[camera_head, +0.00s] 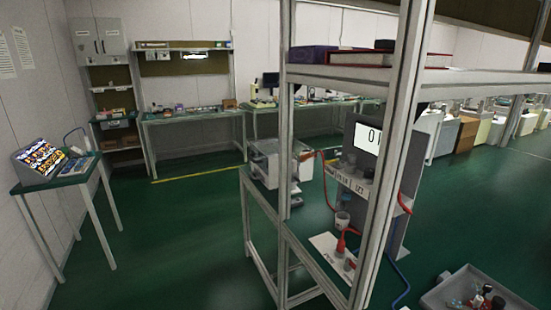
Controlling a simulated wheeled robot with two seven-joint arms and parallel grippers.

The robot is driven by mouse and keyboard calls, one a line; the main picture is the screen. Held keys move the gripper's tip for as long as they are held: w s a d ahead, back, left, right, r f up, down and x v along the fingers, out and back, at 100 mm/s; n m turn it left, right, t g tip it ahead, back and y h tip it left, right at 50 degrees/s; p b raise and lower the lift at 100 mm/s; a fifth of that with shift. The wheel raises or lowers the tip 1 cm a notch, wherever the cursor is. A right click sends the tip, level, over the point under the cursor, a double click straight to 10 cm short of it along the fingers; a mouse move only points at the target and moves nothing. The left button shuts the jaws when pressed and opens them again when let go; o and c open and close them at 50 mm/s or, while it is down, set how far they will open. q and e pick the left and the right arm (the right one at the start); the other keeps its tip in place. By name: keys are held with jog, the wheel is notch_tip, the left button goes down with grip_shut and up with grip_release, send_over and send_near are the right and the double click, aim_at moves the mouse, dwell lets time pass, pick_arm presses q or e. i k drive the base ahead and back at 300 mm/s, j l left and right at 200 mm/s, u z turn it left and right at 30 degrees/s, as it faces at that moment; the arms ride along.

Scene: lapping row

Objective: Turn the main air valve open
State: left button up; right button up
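I cannot pick out the main air valve for certain. A grey upright panel (396,226) stands behind the near rack post, with a white display (367,138) showing a dark 0 and part of another character. A red hose (324,178) loops beside it, and a blue hose (402,287) runs down at its foot. A small red item (341,243) stands by a white plate (326,246) low in front of it. The post hides part of this area. Neither of my grippers is in view.
A metal rack with a wide shelf (465,77) and upright posts (404,105) fills the right foreground. A grey tray (443,293) with parts is at bottom right. A small green-topped table (29,187) stands at left. Green floor (190,230) lies clear between.

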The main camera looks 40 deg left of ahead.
aim_at(336, 161)
jog(key=u, duration=0.75)
